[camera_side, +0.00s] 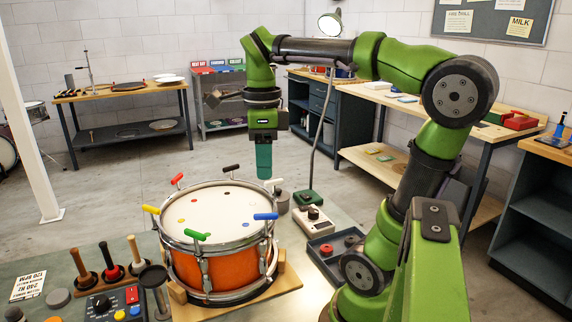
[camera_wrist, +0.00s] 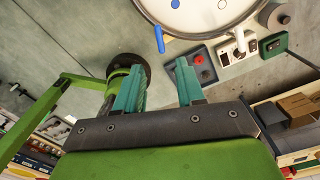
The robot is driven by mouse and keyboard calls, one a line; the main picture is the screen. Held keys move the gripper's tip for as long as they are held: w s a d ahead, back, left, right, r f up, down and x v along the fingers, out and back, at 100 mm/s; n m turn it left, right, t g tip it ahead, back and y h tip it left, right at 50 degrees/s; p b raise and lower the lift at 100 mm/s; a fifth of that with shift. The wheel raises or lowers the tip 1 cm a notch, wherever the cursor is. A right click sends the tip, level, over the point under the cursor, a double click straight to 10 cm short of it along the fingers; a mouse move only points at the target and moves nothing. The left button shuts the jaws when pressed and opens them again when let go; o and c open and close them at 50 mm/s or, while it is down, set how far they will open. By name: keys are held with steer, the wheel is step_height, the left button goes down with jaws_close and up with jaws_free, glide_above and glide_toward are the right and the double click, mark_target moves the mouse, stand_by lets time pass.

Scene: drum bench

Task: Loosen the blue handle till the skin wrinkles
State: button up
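The drum has an orange shell (camera_side: 212,271) and a pale skin (camera_side: 215,212) with coloured dots near its rim. The skin looks smooth; I see no wrinkles. The blue handle (camera_side: 265,216) sticks out at the right of the rim. In the wrist view the blue handle (camera_wrist: 159,39) shows at the top, beside the drum's edge. My gripper (camera_side: 264,177) hangs fingers down, above and apart from the blue handle. In the wrist view its teal fingers (camera_wrist: 158,75) stand apart with nothing between them.
Yellow (camera_side: 151,209), green (camera_side: 197,234), red (camera_side: 177,178) and black (camera_side: 231,168) handles stand around the rim. A dark tray (camera_side: 326,262) with small round pieces and a beige box (camera_side: 313,220) lie right of the drum. Wooden-handled tools (camera_side: 136,254) stand left. The air above the drum is free.

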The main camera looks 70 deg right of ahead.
mark_target(266, 213)
step_height(266, 213, down, 13)
steer(key=shift+r, duration=0.15)
jaws_close()
